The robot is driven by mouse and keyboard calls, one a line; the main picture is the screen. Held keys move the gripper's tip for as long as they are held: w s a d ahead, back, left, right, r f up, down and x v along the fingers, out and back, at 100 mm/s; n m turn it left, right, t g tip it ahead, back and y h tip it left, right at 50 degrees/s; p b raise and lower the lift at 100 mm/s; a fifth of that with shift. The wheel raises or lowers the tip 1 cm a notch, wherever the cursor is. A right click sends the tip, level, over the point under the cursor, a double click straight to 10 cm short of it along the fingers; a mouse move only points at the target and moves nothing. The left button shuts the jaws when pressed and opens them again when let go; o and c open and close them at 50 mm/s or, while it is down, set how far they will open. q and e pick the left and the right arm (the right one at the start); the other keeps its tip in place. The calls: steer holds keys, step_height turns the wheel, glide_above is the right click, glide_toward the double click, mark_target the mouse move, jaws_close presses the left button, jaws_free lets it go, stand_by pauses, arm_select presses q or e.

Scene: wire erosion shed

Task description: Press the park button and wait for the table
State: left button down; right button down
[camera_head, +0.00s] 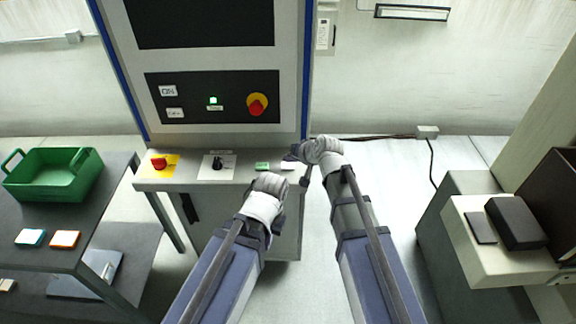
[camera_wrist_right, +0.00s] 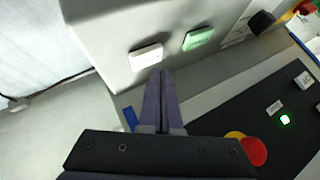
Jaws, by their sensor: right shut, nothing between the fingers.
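The machine's console shelf (camera_head: 188,181) carries a green button (camera_head: 263,166) and a white button (camera_head: 288,166). They also show in the right wrist view, green (camera_wrist_right: 198,39) and white (camera_wrist_right: 145,57). I cannot read which one is marked park. My right gripper (camera_head: 291,157) is shut and empty, over the shelf by the white button. In the right wrist view its fingertips (camera_wrist_right: 160,72) appear just beside the white button; contact cannot be told. My left gripper (camera_head: 270,184) is in front of the shelf edge, its fingers hidden behind its own wrist. The machine's table is not in view.
The shelf also has a red button on a yellow plate (camera_head: 159,163) and a black knob (camera_head: 217,163). Above are a lit green lamp (camera_head: 213,100), a red emergency stop (camera_head: 257,105) and a dark screen (camera_head: 200,22). A side table with a green crate (camera_head: 55,184) stands left.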

steer(key=shift+f, duration=0.1)
stand_by(0.4)
steer(key=shift+f+b, duration=0.35)
steer(key=shift+b, duration=0.05)
